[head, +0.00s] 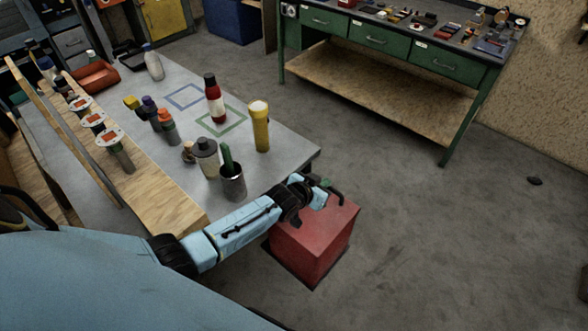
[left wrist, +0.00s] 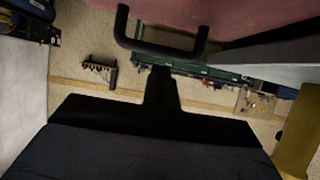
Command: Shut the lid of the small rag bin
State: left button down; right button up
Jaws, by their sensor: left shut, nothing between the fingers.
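The small rag bin (head: 312,245) is a red box on the floor beside the grey table's near right corner. Its red top looks flat where it shows, but my left arm hides part of it, and I cannot tell whether the lid is fully down. My left gripper (head: 323,194) is over the far part of the bin's top, shut and empty. In the left wrist view, a black bar handle (left wrist: 160,48) stands out from a reddish panel (left wrist: 195,15). The shut black fingers (left wrist: 162,80) point towards this handle; contact is unclear. My right gripper is out of view.
The grey table (head: 285,148) holds several bottles, a yellow cylinder (head: 260,127) and a dark cup (head: 232,183) close to my left arm. A green workbench (head: 385,45) stands at the back. The floor (head: 440,240) right of the bin is clear.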

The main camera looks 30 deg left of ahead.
pick_arm(q)
jog(key=s+a+r+p, duration=0.2)
jog(key=s+r+p, duration=0.2)
jog(key=s+r, duration=0.4)
jog(key=shift+s+r, duration=0.25)
jog(key=shift+r, duration=0.1)
